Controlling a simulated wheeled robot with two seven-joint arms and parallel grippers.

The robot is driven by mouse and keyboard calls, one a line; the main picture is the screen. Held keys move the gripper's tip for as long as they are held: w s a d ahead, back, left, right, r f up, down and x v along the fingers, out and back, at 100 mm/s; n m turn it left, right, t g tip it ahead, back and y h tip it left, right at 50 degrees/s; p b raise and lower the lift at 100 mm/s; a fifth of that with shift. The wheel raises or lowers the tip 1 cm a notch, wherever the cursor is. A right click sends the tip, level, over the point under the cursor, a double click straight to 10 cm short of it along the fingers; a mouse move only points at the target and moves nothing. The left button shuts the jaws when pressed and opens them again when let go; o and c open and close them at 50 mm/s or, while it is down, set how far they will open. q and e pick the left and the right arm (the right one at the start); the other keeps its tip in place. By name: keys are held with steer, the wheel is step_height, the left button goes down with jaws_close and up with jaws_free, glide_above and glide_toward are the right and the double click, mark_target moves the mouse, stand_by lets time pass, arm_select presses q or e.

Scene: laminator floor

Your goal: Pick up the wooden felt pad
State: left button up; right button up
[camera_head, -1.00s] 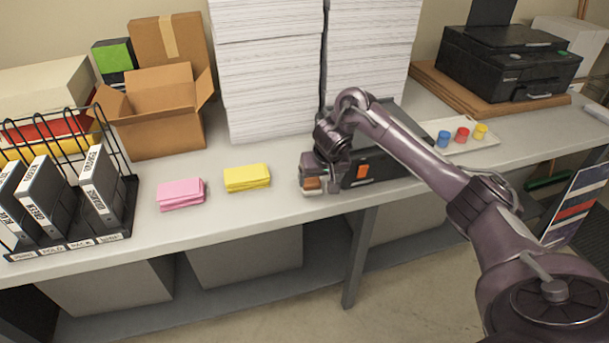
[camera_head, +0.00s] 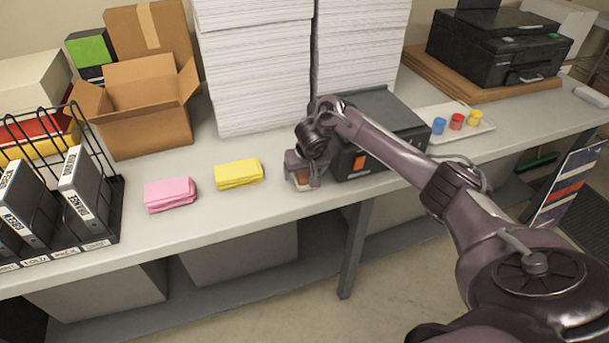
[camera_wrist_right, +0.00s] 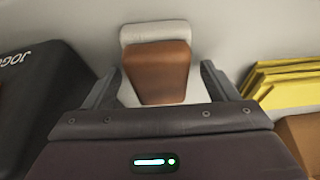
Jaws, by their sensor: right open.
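The wooden felt pad (camera_wrist_right: 157,72), a brown wooden block on a pale base, lies on the table in the right wrist view. In the head view only a small part of it (camera_head: 302,178) shows under my right gripper (camera_head: 303,170). My right gripper, seen in the right wrist view (camera_wrist_right: 165,74), is open. One finger is on each side of the block, with gaps between fingers and wood. It does not hold the pad. My left gripper is not in view.
The black laminator (camera_head: 385,135) with an orange switch stands right beside my right gripper. Yellow notes (camera_head: 238,174) and pink notes (camera_head: 170,194) lie to the left. Tall paper stacks (camera_head: 255,70) stand behind. The table's front edge is close in front.

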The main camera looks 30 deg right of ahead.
steer(key=shift+s+r, duration=0.1)
steer(key=shift+s, duration=0.05)
steer(key=shift+c, duration=0.6)
steer(key=c, duration=1)
steer(key=shift+o, duration=0.2)
steer(key=shift+r, duration=0.45)
step_height(320, 180, up, 7)
steer(key=shift+r+p, duration=0.1)
steer(key=shift+p, duration=0.2)
arm_select(q)
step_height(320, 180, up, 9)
steer(key=p, duration=0.8)
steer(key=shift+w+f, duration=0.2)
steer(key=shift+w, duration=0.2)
arm_select(e)
step_height(320, 180, up, 12)
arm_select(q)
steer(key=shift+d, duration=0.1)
